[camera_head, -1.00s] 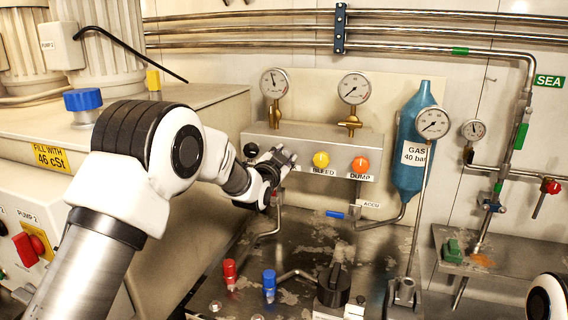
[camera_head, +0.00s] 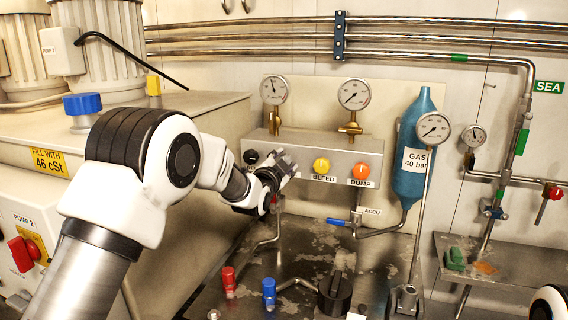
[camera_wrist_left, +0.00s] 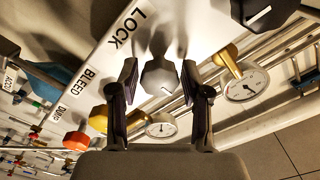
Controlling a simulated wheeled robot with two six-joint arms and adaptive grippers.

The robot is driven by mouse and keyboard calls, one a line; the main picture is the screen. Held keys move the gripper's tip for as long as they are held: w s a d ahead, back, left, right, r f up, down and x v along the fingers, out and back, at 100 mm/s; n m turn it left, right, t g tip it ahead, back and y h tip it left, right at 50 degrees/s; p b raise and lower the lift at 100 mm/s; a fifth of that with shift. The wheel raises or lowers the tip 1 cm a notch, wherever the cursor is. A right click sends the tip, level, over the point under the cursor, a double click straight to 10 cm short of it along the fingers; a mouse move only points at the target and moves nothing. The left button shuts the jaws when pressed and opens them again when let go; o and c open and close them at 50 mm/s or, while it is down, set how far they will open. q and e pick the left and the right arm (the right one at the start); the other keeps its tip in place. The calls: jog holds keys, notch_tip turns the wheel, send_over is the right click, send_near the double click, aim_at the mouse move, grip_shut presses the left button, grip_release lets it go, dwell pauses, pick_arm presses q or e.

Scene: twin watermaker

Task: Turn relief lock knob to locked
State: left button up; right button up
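The lock knob (camera_wrist_left: 159,77) is a dark grey faceted knob with a short white mark, beside the LOCK label (camera_wrist_left: 130,27) in the left wrist view. My left gripper (camera_wrist_left: 159,70) has one finger on each side of it, with small gaps visible. In the head view my left gripper (camera_head: 286,166) is at the left part of the grey valve panel (camera_head: 315,140) and hides this knob. My right gripper is not in view; only a bit of white arm shows at the bottom right.
Another black knob (camera_head: 250,157) sits left of the gripper. The yellow bleed knob (camera_head: 321,166) and orange dump knob (camera_head: 361,170) are close on the right. Gauges (camera_head: 354,94) stand above the panel. A blue gas bottle (camera_head: 412,140) hangs further right.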

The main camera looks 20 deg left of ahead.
pick_arm(q)
jog(key=shift+s, duration=0.1)
jog(key=s, duration=1.1)
jog(key=shift+s+a, duration=0.2)
jog(key=shift+s, duration=0.2)
